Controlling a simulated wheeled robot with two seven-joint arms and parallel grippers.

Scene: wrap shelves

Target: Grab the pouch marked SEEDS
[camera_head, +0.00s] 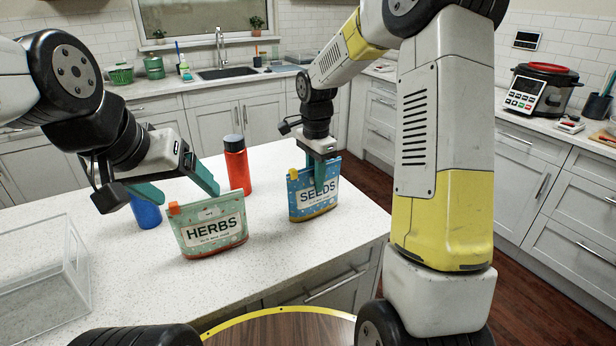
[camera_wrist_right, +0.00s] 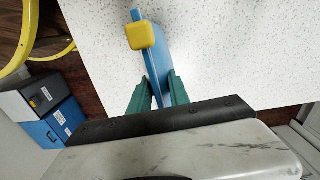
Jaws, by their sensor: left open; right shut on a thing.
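The blue SEEDS pouch (camera_head: 313,197) stands upright on the white counter near its right edge. My right gripper (camera_head: 320,178) reaches down over its top and is shut on it. My left gripper (camera_head: 178,193) is open and empty, above and behind the HERBS pouch.
A red bottle (camera_head: 238,168) stands behind the two pouches. A blue cup (camera_head: 146,211) is partly hidden behind my left gripper. A clear bin (camera_head: 45,275) sits at the counter's left. The counter (camera_head: 130,290) is bare in front of the pouches.

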